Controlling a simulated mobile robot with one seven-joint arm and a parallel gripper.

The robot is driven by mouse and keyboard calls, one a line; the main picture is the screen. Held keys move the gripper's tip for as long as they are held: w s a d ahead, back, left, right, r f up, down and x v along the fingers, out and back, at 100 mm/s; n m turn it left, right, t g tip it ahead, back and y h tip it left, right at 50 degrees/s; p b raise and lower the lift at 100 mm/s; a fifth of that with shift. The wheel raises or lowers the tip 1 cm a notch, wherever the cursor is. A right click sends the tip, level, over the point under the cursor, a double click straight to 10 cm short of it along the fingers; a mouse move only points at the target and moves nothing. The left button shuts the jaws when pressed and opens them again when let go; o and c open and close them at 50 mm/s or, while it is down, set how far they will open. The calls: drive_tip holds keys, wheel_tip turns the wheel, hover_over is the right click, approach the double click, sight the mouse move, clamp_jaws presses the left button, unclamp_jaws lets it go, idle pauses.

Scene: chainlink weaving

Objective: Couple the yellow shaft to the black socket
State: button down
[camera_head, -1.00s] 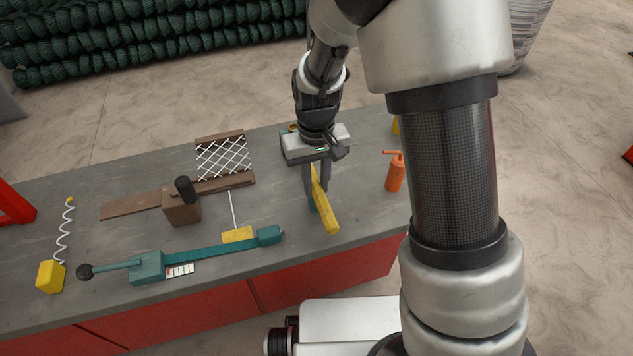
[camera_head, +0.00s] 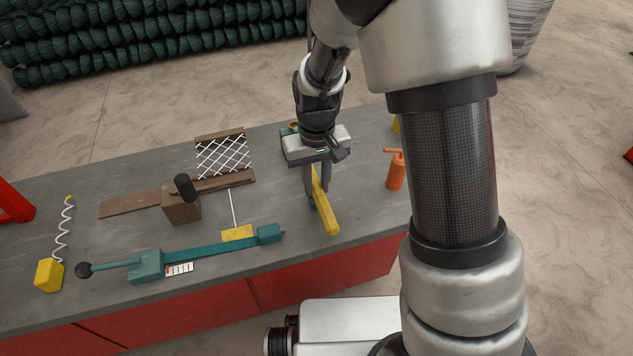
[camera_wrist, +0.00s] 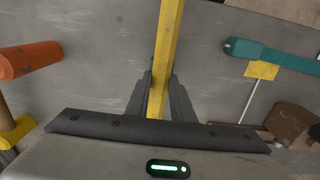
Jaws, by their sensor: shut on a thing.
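The yellow shaft (camera_head: 328,216) is a long straight bar. My gripper (camera_head: 318,188) is shut on it over the right part of the bench. The bar slants down toward the bench's front edge, and I cannot tell whether its lower end touches anything. In the wrist view the shaft (camera_wrist: 165,40) runs up from between the fingers (camera_wrist: 158,92) and out of the top of the picture. A short black cylinder (camera_head: 184,188) stands on a brown block left of my gripper; I cannot tell whether it is the black socket.
A teal bar tool (camera_head: 205,257) with a black ball handle lies along the bench front. A white mesh panel (camera_head: 222,157) lies behind. A yellow block (camera_head: 49,275) with a white coil is at left. An orange bottle (camera_head: 396,172) stands to the right of my gripper.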

drive_tip(key=shift+w, duration=0.15)
drive_tip(key=shift+w+a, duration=0.2)
drive_tip(key=shift+w, duration=0.45)
drive_tip(key=shift+w+a, duration=0.25)
drive_tip(key=shift+w, duration=0.45)
drive_tip(key=shift+w+a, duration=0.2)
drive_tip(key=shift+w, duration=0.45)
drive_tip(key=shift+w+p, duration=0.2)
drive_tip(key=shift+p, duration=0.1)
drive_tip(key=c, duration=1.5)
unclamp_jaws()
drive_tip(key=shift+o, duration=0.2)
wheel_tip(320, 180, up, 18)
drive_tip(key=p, duration=0.3)
drive_tip(key=shift+f, duration=0.25)
